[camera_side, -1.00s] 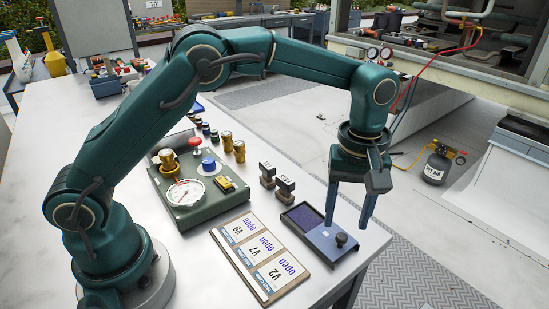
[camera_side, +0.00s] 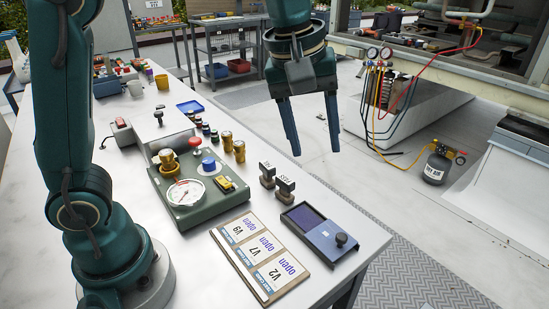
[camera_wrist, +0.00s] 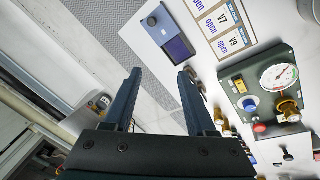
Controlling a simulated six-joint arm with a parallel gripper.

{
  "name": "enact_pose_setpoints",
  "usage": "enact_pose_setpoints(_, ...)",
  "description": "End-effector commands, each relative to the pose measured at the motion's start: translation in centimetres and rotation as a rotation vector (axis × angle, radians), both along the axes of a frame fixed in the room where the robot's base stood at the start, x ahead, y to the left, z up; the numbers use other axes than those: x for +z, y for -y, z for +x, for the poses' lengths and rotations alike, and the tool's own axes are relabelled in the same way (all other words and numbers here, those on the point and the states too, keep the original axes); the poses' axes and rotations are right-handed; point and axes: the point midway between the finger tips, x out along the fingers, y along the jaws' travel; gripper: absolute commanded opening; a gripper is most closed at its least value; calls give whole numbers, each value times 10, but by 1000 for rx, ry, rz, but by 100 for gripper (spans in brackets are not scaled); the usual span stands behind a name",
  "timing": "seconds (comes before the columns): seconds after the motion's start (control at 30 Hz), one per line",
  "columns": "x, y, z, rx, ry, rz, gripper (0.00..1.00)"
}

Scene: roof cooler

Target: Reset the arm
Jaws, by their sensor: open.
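My gripper (camera_side: 313,125) is open and empty, raised in the air at the upper middle of the side view. Its two fingers point down, beyond the far edge of the white table in the picture. In the wrist view my gripper (camera_wrist: 157,95) shows two spread fingers with nothing between them. The floor and part of the table lie below.
On the white table (camera_side: 210,262) stand a green gauge panel (camera_side: 187,207), a board of valve cards (camera_side: 260,257), two stamps (camera_side: 277,182) and a blue-grey box with a black knob (camera_side: 322,236). A gauge set with hoses (camera_side: 380,75) stands behind right.

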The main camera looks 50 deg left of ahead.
Motion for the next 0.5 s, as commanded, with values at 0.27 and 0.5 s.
enact_pose_setpoints(0.27, 22, -34, -59, -150, 145, 64, 56)
enact_pose_setpoints(0.5, 1, -52, -111, -357, 238, 180, 56)
